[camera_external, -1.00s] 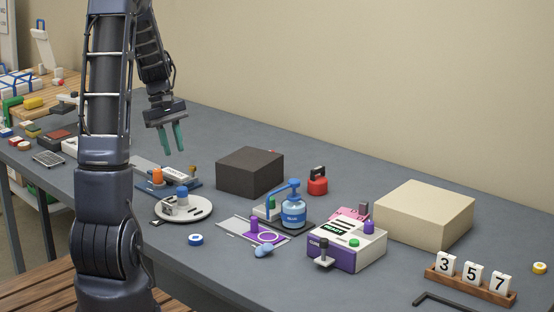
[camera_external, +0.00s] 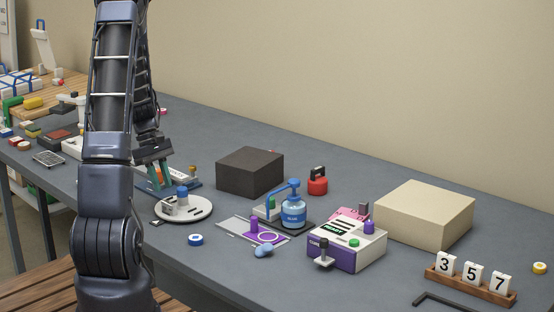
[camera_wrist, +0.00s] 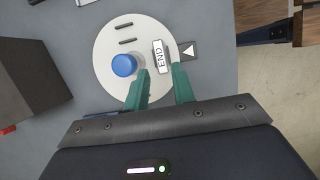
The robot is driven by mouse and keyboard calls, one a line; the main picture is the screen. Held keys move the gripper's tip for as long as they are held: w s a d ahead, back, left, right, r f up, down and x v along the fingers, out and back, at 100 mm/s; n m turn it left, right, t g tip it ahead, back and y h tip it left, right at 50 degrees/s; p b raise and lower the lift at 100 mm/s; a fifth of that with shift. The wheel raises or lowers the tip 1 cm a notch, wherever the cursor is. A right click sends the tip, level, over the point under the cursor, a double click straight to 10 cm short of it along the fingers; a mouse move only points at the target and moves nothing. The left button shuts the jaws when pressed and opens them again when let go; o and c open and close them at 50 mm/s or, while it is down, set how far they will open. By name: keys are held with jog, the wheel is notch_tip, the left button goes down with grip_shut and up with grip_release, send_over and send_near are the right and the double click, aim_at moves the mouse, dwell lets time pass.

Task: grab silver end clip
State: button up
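The silver end clip (camera_wrist: 158,56), a small pale block marked END, sits on a round white plate (camera_wrist: 108,78) in the wrist view, right of a blue knob (camera_wrist: 124,65). In the external view the clip (camera_external: 169,208) shows on the left part of the plate (camera_external: 198,214). My gripper (camera_wrist: 162,74) is open, with its two green fingers apart and nothing seen between them. Its fingertips lie just short of the clip in the wrist view. In the external view my gripper (camera_external: 158,182) hangs over the plate's far left side; the height gap is hard to judge.
A black arrow tag (camera_wrist: 188,51) juts from the plate's edge. A dark box (camera_external: 250,172), a blue pump bottle (camera_external: 293,213) and a purple-white box (camera_external: 346,246) stand to the right. A blue ring (camera_external: 196,240) lies in front. The table edge is near the plate.

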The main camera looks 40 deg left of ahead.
aim_at(168, 202)
jog(key=shift+x, duration=2.55)
jog(key=shift+d, duration=0.1)
grip_shut()
